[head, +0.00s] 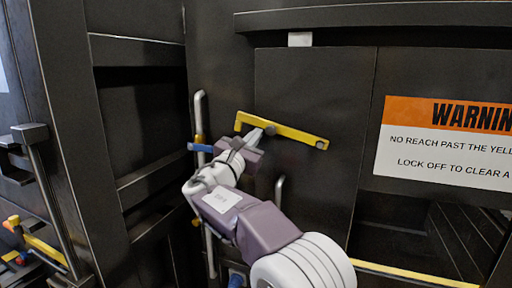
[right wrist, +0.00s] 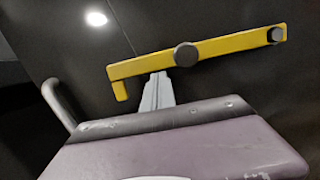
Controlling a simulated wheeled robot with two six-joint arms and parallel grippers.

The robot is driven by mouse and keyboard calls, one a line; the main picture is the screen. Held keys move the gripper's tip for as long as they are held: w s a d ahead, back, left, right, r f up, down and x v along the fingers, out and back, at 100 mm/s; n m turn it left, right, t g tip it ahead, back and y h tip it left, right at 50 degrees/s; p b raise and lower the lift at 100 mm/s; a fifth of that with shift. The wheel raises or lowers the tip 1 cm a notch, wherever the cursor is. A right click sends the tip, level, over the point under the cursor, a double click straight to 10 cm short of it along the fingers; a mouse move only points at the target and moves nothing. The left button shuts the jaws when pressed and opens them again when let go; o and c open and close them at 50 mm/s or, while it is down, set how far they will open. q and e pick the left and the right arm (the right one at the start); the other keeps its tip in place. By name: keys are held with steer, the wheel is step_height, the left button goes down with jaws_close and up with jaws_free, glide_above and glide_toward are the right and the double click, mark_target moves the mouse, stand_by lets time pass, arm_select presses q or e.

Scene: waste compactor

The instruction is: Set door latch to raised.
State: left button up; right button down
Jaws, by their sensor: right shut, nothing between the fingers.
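The door latch (head: 295,136) is a yellow bar on the dark door panel, close to level, with its left end higher in the head view. In the right wrist view the latch (right wrist: 225,45) has a short hook pointing down at its left end, a round dark knob at mid-length and a dark bolt at its right end. My right gripper (head: 250,138) is shut and empty beside the left half of the bar. In the right wrist view its grey fingertips (right wrist: 159,80) meet the bar's lower edge in the picture; I cannot tell whether they touch.
A grey vertical rod (head: 199,110) with a blue grip (head: 200,147) stands left of my right gripper. A curved grey handle (head: 279,188) is on the door below the latch. A warning sign (head: 445,145) is at right, above a dark opening with a yellow edge (head: 415,273).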

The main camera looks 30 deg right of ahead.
mark_target(278, 94)
steer(key=r+m, duration=0.2)
steer(key=s+d+r+m+g+p, duration=0.1)
steer(key=r+m, duration=0.1)
steer(key=r, duration=0.1)
steer(key=s+r+m+g+p, duration=0.1)
steer(key=r+m, duration=0.2)
steer(key=shift+d+r+h, duration=0.25)
steer(key=shift+d+h, duration=0.05)
steer(key=shift+s+d+r+m+g+p, duration=0.2)
steer(key=shift+s+d+r+m+g, duration=0.1)
steer(key=shift+r+m, duration=0.25)
steer(key=shift+s+d+r+m+g+p, duration=0.25)
steer(key=shift+r+m, duration=0.15)
steer(key=shift+m, duration=0.15)
steer(key=shift+a+r, duration=0.1)
